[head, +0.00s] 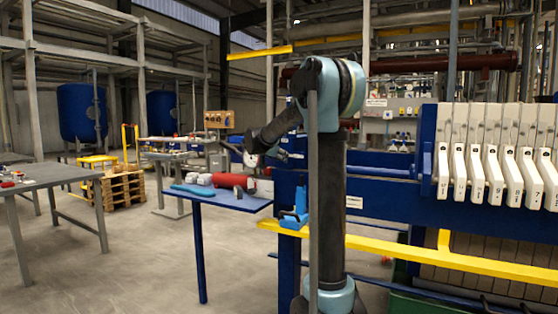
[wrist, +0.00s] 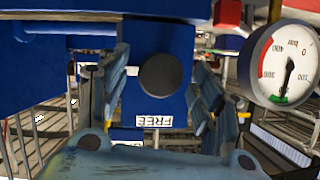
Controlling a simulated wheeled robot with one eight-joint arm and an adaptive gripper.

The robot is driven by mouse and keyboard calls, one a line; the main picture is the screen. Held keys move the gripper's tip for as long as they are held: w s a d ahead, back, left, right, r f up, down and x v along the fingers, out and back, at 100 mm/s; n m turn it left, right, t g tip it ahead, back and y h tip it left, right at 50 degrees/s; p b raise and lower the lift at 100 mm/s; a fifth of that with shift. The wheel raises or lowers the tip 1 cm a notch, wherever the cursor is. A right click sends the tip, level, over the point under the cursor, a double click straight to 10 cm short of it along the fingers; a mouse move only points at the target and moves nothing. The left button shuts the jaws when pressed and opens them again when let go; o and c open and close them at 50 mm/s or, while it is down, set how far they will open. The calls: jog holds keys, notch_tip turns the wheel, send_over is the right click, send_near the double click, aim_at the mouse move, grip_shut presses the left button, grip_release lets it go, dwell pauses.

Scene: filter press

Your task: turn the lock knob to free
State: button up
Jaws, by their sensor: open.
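The lock knob (wrist: 160,74) is a dark round disc on a blue plate, face on in the wrist view. A white label reading FREE (wrist: 154,121) sits below it in that picture, its letters upside down. My gripper (wrist: 161,88) is open, with one finger on the left of the knob and one on the right. Gaps show between the knob and both fingers, and nothing is held. How far the fingertips are from the plate is unclear. I cannot make out a pointer on the knob. In the head view my arm hides the knob.
A round pressure gauge (wrist: 283,64) stands close to the right finger.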

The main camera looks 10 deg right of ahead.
jog(key=shift+x, duration=0.8)
jog(key=c, duration=1.1)
jog(key=shift+o, duration=0.2)
jog(key=shift+d, duration=0.15)
